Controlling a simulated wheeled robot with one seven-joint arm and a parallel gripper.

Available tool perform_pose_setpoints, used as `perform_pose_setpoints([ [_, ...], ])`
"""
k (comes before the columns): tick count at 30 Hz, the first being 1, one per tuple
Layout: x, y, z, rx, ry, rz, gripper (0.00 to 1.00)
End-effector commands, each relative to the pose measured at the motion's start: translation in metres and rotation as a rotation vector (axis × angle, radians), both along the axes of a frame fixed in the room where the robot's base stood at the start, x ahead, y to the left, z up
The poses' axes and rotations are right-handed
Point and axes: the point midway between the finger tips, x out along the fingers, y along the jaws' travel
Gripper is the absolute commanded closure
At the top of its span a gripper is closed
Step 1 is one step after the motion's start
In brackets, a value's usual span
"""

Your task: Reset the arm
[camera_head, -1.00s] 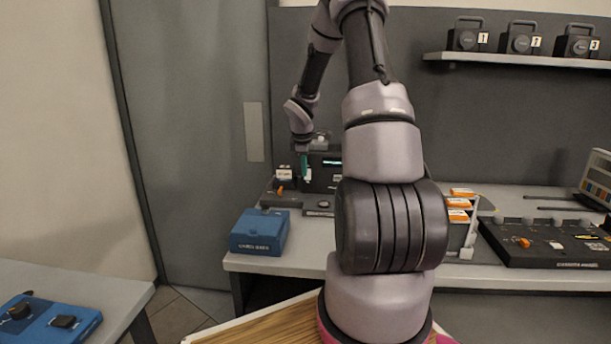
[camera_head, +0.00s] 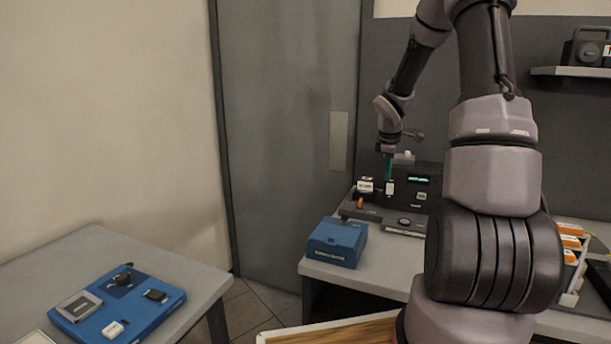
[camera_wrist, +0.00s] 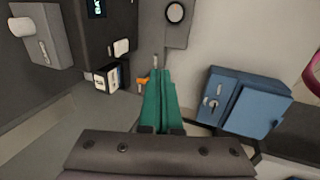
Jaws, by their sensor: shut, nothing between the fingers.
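My gripper (camera_head: 388,167) hangs at the end of my bent arm above the left part of the back worktop. In the wrist view its two green fingers (camera_wrist: 162,98) are pressed together with nothing between them. Below and beyond the fingertips is the dark device (camera_head: 419,190) with a lit display, a white knob and an orange part. The fingertips look close to the orange part in the wrist view, but I cannot tell whether they touch it. My arm hides part of the back worktop.
A blue box (camera_head: 337,242) sits at the worktop's front left corner; it also shows in the wrist view (camera_wrist: 245,103). A blue tray (camera_head: 118,302) with several small items lies on the left table (camera_head: 182,262). Orange-topped parts (camera_head: 571,238) stand right of my arm. A shelf (camera_head: 570,72) is upper right.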

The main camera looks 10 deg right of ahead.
Motion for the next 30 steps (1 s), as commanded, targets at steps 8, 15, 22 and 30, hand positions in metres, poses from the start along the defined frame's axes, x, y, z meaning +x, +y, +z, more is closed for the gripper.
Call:
perform_pose_setpoints([
  [8,-0.040,0.035,0.078,0.048,-0.097,-0.228,1.00],
  [15,-0.116,0.087,0.158,0.219,-0.234,-0.571,1.00],
  [22,-0.199,0.136,0.206,0.482,-0.322,-0.865,1.00],
  [30,-0.275,0.178,0.226,0.793,-0.314,-1.101,1.00],
])
